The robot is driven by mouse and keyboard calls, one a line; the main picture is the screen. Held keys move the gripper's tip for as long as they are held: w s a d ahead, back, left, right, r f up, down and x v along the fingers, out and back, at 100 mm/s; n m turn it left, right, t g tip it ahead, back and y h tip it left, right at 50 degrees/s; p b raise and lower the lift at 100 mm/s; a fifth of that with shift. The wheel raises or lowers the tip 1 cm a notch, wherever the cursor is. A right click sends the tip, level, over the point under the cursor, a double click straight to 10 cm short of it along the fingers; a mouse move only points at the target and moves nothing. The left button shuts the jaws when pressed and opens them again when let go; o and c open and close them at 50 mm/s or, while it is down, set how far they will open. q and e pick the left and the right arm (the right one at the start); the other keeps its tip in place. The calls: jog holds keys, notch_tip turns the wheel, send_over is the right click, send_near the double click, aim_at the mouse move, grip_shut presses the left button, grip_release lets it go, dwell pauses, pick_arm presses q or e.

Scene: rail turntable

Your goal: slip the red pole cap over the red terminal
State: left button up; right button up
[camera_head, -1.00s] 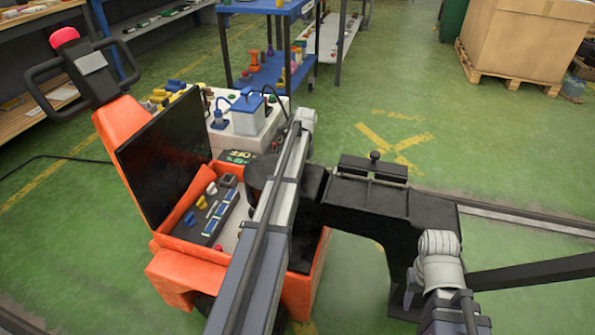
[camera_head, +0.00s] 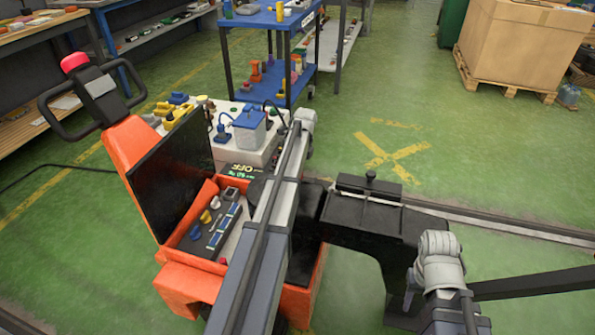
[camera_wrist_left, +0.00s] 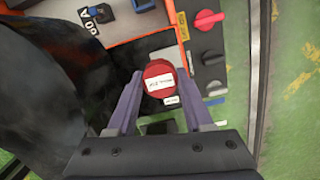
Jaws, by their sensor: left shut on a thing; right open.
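The red pole cap (camera_wrist_left: 158,78), a round red piece with a white label, sits between the two purple-grey fingers of my left gripper (camera_wrist_left: 160,82) in the left wrist view. The fingers are shut on it. In the head view my left arm's grey link crosses the orange truck (camera_head: 190,285) and hides the gripper and cap. I cannot make out the red terminal; it may be hidden behind the cap or my arm. My right gripper (camera_head: 409,297) shows only in part at the lower right, open and away from the truck.
The truck's open bay holds a dark panel (camera_head: 208,240) with coloured knobs. A red knob (camera_wrist_left: 208,20) sits right of the cap in the wrist view. A blue trolley (camera_head: 262,75) stands behind. A large carton (camera_head: 520,45) stands at the back right. Green floor lies clear between.

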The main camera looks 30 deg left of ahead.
pick_arm(q)
jog(key=c, duration=0.4)
